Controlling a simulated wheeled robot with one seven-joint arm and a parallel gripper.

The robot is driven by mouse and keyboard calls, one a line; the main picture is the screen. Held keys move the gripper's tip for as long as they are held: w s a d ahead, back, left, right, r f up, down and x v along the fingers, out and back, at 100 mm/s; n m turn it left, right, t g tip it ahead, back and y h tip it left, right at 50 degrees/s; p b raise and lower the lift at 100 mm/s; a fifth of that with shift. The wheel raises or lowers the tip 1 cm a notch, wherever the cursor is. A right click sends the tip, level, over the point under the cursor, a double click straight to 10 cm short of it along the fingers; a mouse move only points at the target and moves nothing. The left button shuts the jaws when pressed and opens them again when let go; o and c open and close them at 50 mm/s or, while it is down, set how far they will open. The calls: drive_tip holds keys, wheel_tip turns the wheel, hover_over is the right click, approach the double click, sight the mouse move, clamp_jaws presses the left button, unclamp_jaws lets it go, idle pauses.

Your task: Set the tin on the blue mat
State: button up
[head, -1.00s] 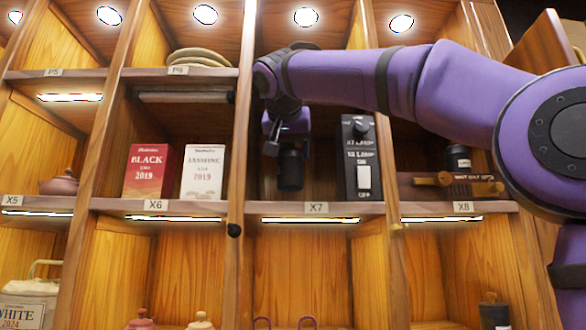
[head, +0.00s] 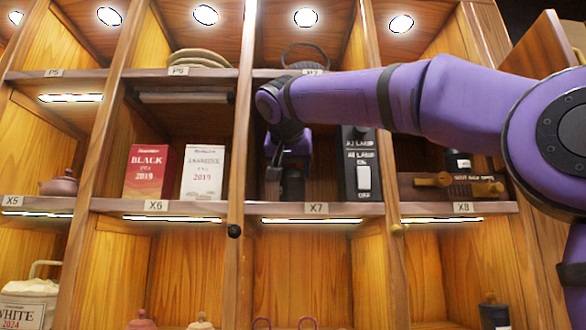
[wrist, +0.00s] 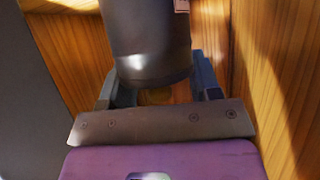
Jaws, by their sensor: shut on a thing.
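My gripper (wrist: 155,88) is shut on a dark, glossy cylinder, which I take to be the tin (wrist: 150,45), in the wrist view. A finger shows at each side of it, and a small pale label edge shows near its top. In the head view my gripper (head: 286,178) is inside compartment X7, left of the black lamp switch box. My arm and the gripper body hide most of what it holds there; I cannot tell whether the tin touches the shelf. I see no blue mat in either view.
The black switch box (head: 361,165) stands close at the right in X7. An upright divider (head: 236,150) is close at the left. Red (head: 149,172) and white (head: 202,172) tea boxes stand in X6. A small dark jar (head: 458,161) and a wooden piece (head: 450,186) are in X8.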

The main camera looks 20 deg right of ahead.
drive_tip(key=o, duration=1.3)
drive_tip(key=shift+s+r, duration=0.1)
drive_tip(key=shift+r, duration=0.05)
drive_tip(key=v, duration=1.1)
drive_tip(key=shift+s+a, duration=0.2)
drive_tip(key=shift+s, duration=0.1)
drive_tip(key=shift+r, duration=0.15)
